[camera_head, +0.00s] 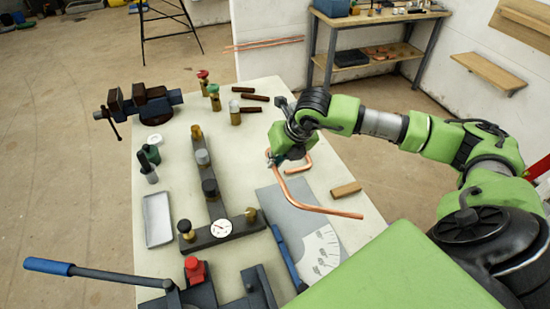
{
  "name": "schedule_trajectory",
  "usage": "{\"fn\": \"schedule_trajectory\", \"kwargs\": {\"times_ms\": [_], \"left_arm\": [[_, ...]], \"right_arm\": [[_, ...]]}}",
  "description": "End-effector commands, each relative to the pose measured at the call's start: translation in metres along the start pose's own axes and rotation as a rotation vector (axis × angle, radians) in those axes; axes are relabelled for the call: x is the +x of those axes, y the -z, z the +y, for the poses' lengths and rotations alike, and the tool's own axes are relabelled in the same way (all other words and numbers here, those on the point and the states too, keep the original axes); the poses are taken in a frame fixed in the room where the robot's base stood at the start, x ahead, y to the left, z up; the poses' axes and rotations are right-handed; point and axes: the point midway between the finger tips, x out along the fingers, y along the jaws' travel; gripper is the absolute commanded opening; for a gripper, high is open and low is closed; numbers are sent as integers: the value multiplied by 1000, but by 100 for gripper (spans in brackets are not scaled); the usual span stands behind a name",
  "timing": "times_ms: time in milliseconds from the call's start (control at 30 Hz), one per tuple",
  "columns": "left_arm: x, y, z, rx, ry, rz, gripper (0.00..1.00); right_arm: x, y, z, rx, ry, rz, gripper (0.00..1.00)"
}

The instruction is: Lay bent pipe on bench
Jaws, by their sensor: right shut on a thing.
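My right gripper (281,155) is shut on a bent copper pipe (325,209), gripping it near its upper left end. The pipe runs down from the jaws, bends, and its long leg reaches right over a grey sheet with white markings (268,200). A second short copper bend (303,167) shows beside the gripper; I cannot tell whether it is part of the same pipe. The pale bench top (180,251) lies below. The pipe looks held above it, but the gap is hard to judge. My left gripper is not in view.
A blue vise (150,100) stands at the bench's far left. A manifold with a gauge (221,228), valves, a metal tray (158,220), a wooden block (346,189) and a blue-handled bender (95,274) crowd the bench. Bare strips remain between them.

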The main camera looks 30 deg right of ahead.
Motion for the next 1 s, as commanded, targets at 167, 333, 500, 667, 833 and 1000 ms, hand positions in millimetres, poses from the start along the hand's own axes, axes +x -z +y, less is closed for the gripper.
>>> {"fn": "schedule_trajectory", "kwargs": {"times_ms": [167,333,500,667,833,1000], "left_arm": [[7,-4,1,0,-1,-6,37],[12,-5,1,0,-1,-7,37],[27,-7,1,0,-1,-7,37],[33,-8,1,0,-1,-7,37],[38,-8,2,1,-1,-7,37],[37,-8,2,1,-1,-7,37]], "right_arm": [[14,6,-3,1,1,1,0],[27,11,-6,1,0,0,0],[39,16,-8,0,-1,-1,0],[43,17,-8,-1,1,-2,0],[44,18,-8,-18,38,-6,0],[42,17,-9,-19,46,-5,0]]}}
